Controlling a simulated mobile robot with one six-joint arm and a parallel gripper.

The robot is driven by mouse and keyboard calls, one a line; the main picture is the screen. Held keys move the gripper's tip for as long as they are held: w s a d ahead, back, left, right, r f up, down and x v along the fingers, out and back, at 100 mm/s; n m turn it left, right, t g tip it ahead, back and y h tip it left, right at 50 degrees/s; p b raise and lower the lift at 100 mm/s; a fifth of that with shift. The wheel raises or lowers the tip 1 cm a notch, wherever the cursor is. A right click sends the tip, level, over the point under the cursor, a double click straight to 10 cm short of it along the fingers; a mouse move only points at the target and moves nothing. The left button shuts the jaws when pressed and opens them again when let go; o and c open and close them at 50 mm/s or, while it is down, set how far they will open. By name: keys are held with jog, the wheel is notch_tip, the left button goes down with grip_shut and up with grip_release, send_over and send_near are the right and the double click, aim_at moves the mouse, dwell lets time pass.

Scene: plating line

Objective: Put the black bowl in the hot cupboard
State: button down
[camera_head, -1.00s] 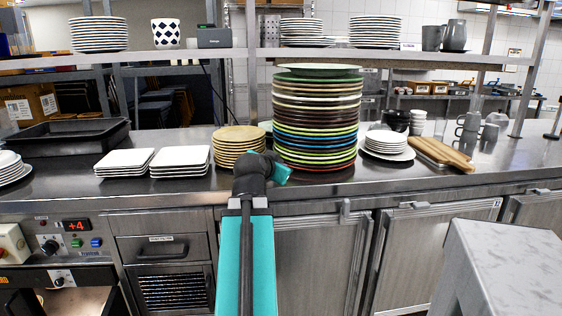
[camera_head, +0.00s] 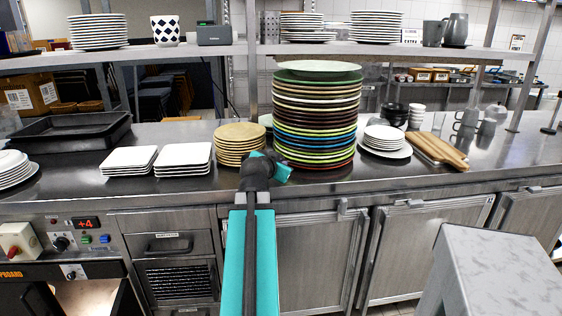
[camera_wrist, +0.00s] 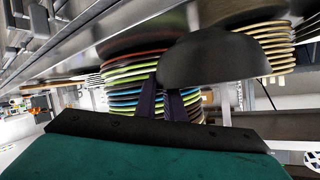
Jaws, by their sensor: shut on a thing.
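The black bowl (camera_wrist: 213,58) shows in the wrist view as a dark, smooth half-round shape at the fingertips. My gripper (camera_wrist: 170,88) is shut on it. The bowl covers part of the plate piles behind it. In the head view my arm hides the fingers, and I cannot make out the held bowl there. The hot cupboard (camera_head: 62,272) is at the lower left of the head view, with a label ending in "BOARD". A lit opening shows below its front panel.
A tall pile of coloured plates (camera_head: 316,120) and a pile of wooden-looking plates (camera_head: 240,133) stand close to my arm. White square plates (camera_head: 183,155) and a black tray (camera_head: 68,134) are left. Other dark bowls (camera_head: 394,112) stand right. A pale block (camera_head: 500,270) is at lower right.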

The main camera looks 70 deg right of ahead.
jog(key=shift+w+d+r+p, duration=0.2)
jog(key=shift+d+p, duration=0.45)
jog(key=shift+p, duration=1.75)
jog(key=p, duration=0.4)
jog(key=shift+d+f, duration=0.15)
jog(key=shift+d, duration=0.2)
jog(key=shift+w+d+f+p, duration=0.15)
jog(key=shift+w+d+p, duration=0.05)
jog(key=shift+d, duration=0.65)
jog(key=shift+w+d+f+p, duration=0.1)
jog(key=shift+w+d+p, duration=0.15)
jog(key=shift+d, duration=0.65)
jog(key=shift+w+d+f+p, duration=0.15)
jog(key=shift+w+d, duration=0.05)
jog(key=shift+d, duration=0.65)
jog(key=shift+f, duration=0.1)
jog(key=shift+f+p, duration=0.5)
jog(key=shift+f, duration=1.2)
jog(key=shift+f, duration=0.1)
jog(key=c, duration=1.8)
grip_release()
jog(key=shift+c, duration=0.2)
